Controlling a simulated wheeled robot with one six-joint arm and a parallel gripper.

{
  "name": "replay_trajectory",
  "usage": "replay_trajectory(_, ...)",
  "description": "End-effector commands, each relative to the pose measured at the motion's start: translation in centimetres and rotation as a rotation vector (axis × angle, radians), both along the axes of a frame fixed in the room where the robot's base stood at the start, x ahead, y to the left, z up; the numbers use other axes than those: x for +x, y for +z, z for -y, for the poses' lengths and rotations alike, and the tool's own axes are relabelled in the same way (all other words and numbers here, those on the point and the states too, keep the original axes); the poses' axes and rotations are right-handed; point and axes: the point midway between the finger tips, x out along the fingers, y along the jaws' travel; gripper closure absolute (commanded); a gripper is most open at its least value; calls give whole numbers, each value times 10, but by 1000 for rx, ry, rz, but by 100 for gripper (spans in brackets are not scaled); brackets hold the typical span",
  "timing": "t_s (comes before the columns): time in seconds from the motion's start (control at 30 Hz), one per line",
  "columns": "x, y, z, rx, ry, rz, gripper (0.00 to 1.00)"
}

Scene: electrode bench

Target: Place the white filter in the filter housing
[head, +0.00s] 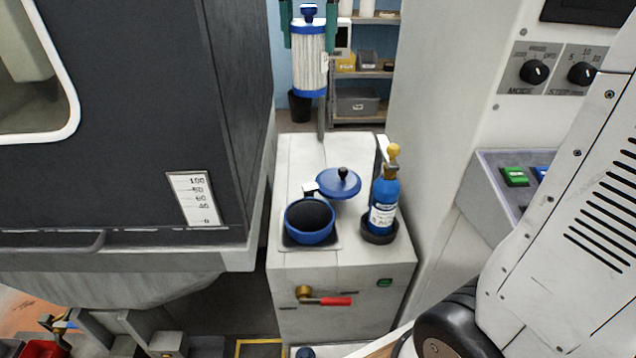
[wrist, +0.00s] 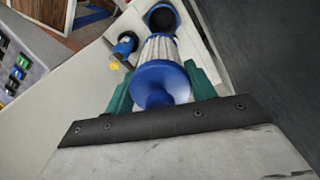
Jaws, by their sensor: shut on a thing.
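The white filter (head: 310,62) is a pleated cylinder with blue end caps. It hangs upright at the top of the head view, above the back of the white cabinet. My gripper (head: 308,22) has green fingers shut on the filter near its top. In the wrist view the green fingers of my gripper (wrist: 165,90) sit on both sides of the filter (wrist: 160,50). The filter housing (head: 309,222) is an open blue cup with a dark inside, on the cabinet top. It also shows past the filter's far end in the wrist view (wrist: 163,18). The filter is apart from the housing.
A blue lid (head: 339,183) with a black knob stands open behind the housing. A blue bottle (head: 384,200) with a yellow top stands right of it in a dark ring. A dark machine wall (head: 235,110) is at left and a pale panel (head: 440,90) at right.

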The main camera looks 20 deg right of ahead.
Motion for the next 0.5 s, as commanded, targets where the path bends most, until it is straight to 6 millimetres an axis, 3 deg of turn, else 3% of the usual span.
replay_trajectory(0.17, 25, -70, -3, -1, -27, -13, 80)
replay_trajectory(0.3, 42, -152, -4, -1, -66, -14, 80)
replay_trajectory(0.5, 42, -267, -3, -1, -124, -14, 80)
